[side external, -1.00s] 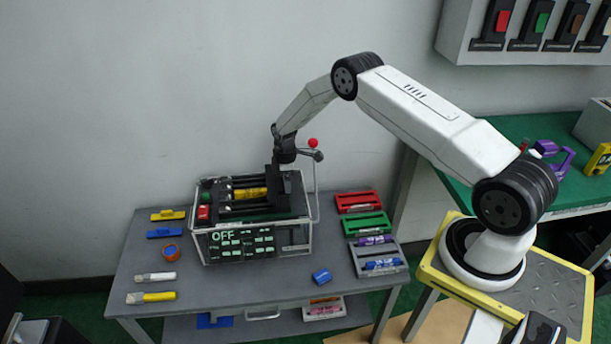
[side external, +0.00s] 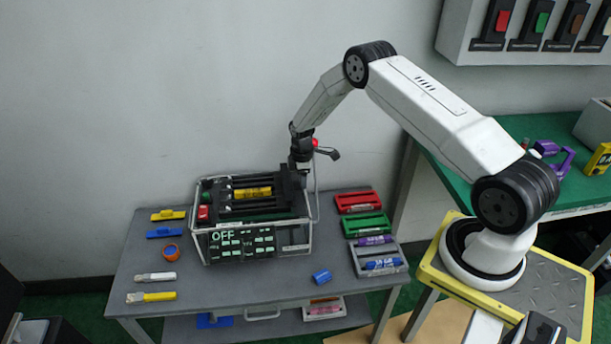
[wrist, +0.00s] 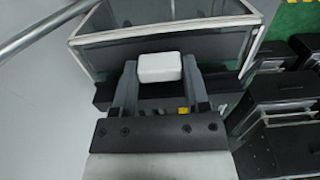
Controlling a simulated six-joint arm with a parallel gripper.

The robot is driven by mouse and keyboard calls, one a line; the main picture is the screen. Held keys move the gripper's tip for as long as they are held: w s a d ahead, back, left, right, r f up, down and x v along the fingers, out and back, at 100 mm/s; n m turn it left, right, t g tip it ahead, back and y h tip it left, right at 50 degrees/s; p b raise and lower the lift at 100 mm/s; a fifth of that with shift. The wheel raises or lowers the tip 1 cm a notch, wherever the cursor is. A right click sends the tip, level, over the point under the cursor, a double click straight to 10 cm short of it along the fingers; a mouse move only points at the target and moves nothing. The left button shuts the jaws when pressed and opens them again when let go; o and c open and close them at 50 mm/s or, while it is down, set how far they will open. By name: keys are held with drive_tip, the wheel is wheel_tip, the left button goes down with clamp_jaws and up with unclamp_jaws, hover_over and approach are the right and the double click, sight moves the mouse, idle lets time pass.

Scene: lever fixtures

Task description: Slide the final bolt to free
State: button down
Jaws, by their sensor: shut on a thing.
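The fixture is a clear-sided box with a white frame (side external: 207,242) and a lit OFF panel (side external: 240,243). Black bars (side external: 235,206) run across its top, with a yellow cylinder (side external: 252,192) among them. My gripper (side external: 298,172) is at the right end of the box top. In the wrist view, my gripper (wrist: 159,66) is shut on a white block (wrist: 160,67), which sits between the fingertips. I cannot tell which bolt the block belongs to. In the side view the fingers and the black parts blend together, and the held block is hidden.
A thin metal rail (side external: 316,185) rises at the box's right side, close to my gripper. Red (side external: 358,201) and green (side external: 366,225) trays stand to the right on the grey table (side external: 190,290).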

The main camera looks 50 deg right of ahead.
drive_tip(key=shift+s+d, duration=0.25)
drive_tip(key=shift+d, duration=0.05)
drive_tip(key=shift+c, duration=0.4)
unclamp_jaws()
drive_tip(key=shift+r, duration=0.2)
drive_tip(key=shift+r, duration=3.75)
